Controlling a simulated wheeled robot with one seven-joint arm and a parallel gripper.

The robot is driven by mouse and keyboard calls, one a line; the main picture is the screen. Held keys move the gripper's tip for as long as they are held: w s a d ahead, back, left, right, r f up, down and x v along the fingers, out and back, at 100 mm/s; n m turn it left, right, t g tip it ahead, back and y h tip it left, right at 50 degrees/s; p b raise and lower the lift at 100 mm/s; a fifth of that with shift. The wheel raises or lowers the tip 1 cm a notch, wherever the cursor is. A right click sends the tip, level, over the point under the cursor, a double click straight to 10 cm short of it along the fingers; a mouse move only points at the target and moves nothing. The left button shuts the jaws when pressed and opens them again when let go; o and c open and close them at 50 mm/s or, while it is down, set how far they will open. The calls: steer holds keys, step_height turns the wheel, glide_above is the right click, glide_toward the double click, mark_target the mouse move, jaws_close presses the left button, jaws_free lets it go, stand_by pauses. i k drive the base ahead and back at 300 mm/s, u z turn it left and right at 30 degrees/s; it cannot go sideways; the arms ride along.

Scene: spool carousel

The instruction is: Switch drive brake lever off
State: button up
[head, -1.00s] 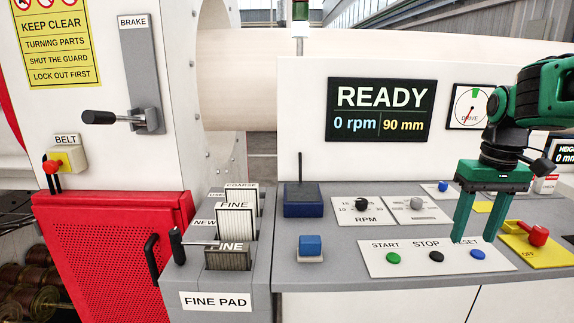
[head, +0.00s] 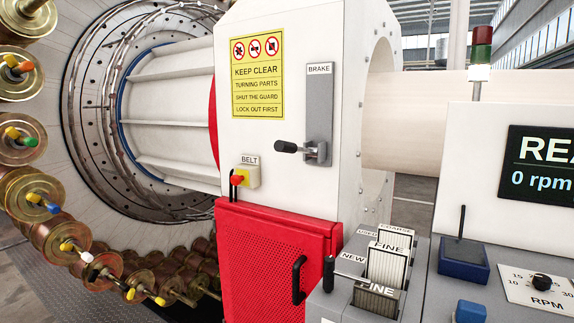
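The brake lever (head: 291,147) has a black handle and sticks out to the left from a grey upright plate (head: 319,105) labelled BRAKE. It sits near the lower end of that plate, on the white machine housing. The lever lies roughly level. No on or off marking is readable beside it. My gripper is not in the head view now.
A red-knobbed BELT switch (head: 238,179) is below left of the brake. A red perforated guard (head: 270,262) with a black handle stands below. The pad holder (head: 357,284) and console (head: 489,282) are at lower right. Several spools ring the carousel (head: 50,172) at left.

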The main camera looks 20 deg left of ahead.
mark_target(281, 146)
steer(key=u, duration=0.55)
steer(key=k, duration=1.3)
steer(key=u, duration=0.5)
steer(key=i, duration=1)
steer(key=z, duration=0.05)
